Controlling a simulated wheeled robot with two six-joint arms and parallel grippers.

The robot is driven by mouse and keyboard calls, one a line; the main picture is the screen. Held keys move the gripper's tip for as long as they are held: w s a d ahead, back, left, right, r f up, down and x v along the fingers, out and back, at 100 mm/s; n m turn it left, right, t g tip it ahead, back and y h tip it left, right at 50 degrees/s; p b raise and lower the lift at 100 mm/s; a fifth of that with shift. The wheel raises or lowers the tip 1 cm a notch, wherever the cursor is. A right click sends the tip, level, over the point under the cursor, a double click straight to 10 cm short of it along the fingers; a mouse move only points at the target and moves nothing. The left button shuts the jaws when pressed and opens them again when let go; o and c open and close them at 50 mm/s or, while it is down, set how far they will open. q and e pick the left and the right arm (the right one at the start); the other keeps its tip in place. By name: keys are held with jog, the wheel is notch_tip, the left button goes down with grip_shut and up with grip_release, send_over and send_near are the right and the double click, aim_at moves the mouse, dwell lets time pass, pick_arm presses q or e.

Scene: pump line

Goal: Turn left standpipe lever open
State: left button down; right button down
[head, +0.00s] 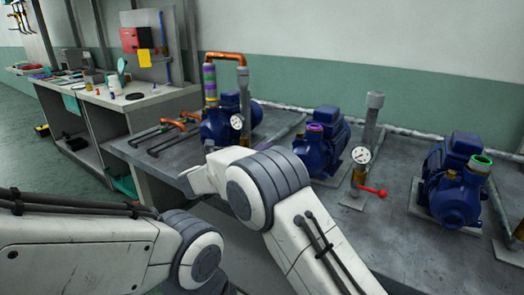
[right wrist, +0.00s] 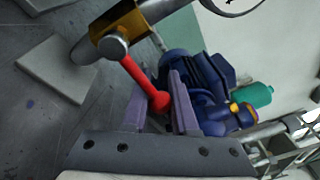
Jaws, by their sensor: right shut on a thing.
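The left standpipe (head: 243,95) is a grey upright pipe with a round gauge (head: 237,121), beside the left blue pump. Its lower part and lever are hidden behind my right arm in the head view. In the right wrist view a red lever (right wrist: 137,74) with a round knob end runs from a brass valve body (right wrist: 125,22). My right gripper (right wrist: 160,108) has its two grey-purple fingers on either side of the knob end, shut on the lever. The fingers are hidden in the head view. My left arm shows at lower left, but its gripper is out of view.
A middle pump (head: 322,150) and a standpipe (head: 373,125) with a red lever (head: 375,191) stand to the right. A third pump (head: 455,180) is further right. A cluttered workbench (head: 150,100) stands at left. Orange-handled tools (head: 175,125) lie beside the left pump.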

jog(key=f+m+b, duration=0.1)
jog(key=b, duration=0.2)
jog(key=f+m+b, duration=0.1)
jog(key=m+b, duration=0.1)
jog(key=b, duration=0.1)
jog(key=f+m+y+b, duration=0.1)
jog(key=b, duration=0.3)
jog(key=shift+w+a+m, duration=0.15)
jog(key=shift+w+m, duration=0.05)
jog(key=shift+m, duration=0.1)
jog(key=shift+w+m+b, duration=0.1)
jog(key=shift+m+b, duration=0.2)
jog(key=shift+r, duration=0.1)
jog(key=c, duration=0.7)
grip_release()
jog(key=shift+a, duration=0.1)
jog(key=shift+a, duration=0.1)
